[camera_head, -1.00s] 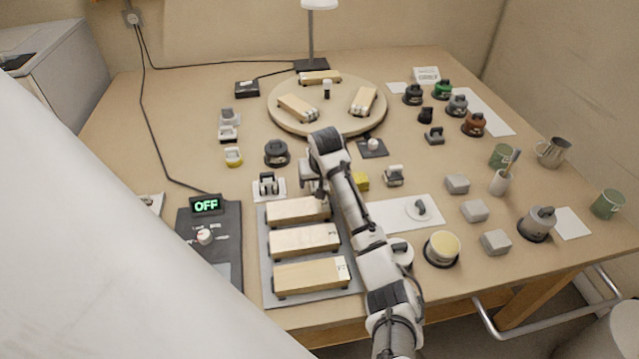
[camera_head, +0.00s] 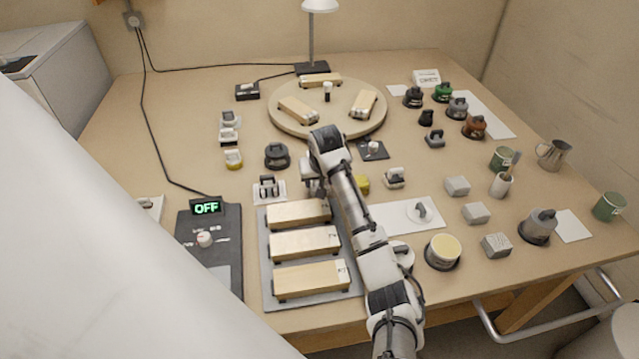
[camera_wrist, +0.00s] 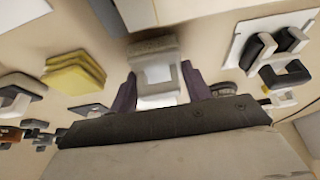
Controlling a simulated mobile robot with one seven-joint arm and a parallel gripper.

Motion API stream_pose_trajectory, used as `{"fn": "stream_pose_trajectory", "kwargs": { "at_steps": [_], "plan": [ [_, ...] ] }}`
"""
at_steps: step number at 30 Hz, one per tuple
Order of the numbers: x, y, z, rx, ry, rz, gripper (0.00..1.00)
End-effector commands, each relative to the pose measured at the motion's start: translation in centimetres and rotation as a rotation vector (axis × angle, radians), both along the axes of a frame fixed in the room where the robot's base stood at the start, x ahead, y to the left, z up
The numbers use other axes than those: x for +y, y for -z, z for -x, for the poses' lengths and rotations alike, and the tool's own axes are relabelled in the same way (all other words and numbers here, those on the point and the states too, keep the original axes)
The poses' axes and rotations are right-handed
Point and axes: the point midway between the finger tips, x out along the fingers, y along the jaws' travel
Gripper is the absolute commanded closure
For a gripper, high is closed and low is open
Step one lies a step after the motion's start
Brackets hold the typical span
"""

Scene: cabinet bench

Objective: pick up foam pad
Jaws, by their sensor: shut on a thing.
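My gripper (camera_wrist: 160,92) is shut on a pale piece with a white loop-shaped grip, which I take to be the foam pad (camera_wrist: 158,72). Its purple-grey fingers stand on either side of the white grip in the wrist view. In the head view my gripper (camera_head: 314,187) points down above the bench, just behind the wooden blocks, and my arm hides most of it and the held piece. I cannot tell whether the piece touches the bench.
A yellow layered block (camera_wrist: 75,74) lies left of the gripper in the wrist view. Wooden blocks on a grey tray (camera_head: 266,268) lie in front. A round turntable (camera_head: 285,118) stands behind.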

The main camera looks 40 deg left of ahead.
Motion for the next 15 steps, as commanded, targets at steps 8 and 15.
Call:
{"fn": "stream_pose_trajectory", "kwargs": {
  "at_steps": [8,15],
  "plan": [
    [0.1,-5.8,0.0,-0.005,-0.001,-0.003,0.74],
    [0.1,-12.8,0.0,-0.004,-0.002,-0.004,0.74]
  ]
}}
